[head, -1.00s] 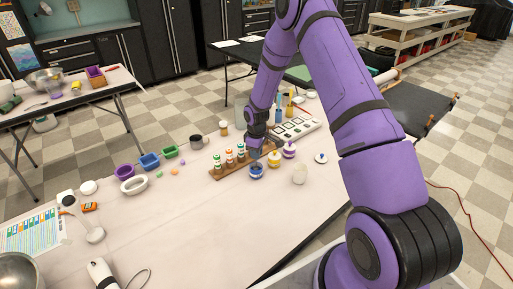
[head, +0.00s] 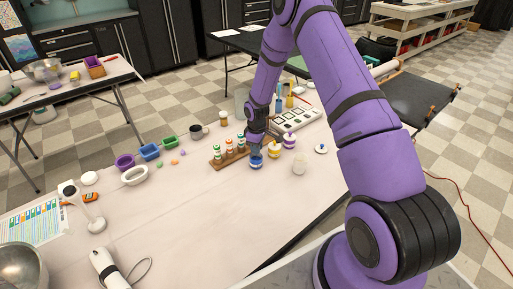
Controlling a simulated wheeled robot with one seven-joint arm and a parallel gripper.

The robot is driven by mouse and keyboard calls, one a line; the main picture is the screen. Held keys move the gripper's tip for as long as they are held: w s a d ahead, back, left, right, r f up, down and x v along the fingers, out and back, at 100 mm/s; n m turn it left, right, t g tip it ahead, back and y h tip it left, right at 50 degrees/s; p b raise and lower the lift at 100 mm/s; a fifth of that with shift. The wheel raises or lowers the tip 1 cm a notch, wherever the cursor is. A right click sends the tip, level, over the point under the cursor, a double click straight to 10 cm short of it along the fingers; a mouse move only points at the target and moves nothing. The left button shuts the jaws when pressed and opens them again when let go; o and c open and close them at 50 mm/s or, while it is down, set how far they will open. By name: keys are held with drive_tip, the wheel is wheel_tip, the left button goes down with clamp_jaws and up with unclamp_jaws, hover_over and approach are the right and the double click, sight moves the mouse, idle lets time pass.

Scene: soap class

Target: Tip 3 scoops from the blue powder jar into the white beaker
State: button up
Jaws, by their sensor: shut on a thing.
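The blue powder jar (head: 256,162) is small, with a blue top, and stands on the pale table just right of the wooden rack. My gripper (head: 256,149) points down right over this jar. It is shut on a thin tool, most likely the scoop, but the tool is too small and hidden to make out. I cannot see whether the scoop holds powder or whether it is inside the jar. I cannot clearly make out the white beaker. A yellow jar (head: 275,151) and a purple-and-white jar (head: 289,140) stand to the right.
The wooden rack (head: 229,156) with several capped tubes stands close left of my gripper. A dark mug (head: 198,131) stands back left. The front middle of the table is clear.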

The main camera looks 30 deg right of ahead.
idle(0.4)
drive_tip(key=shift+r, duration=4.55)
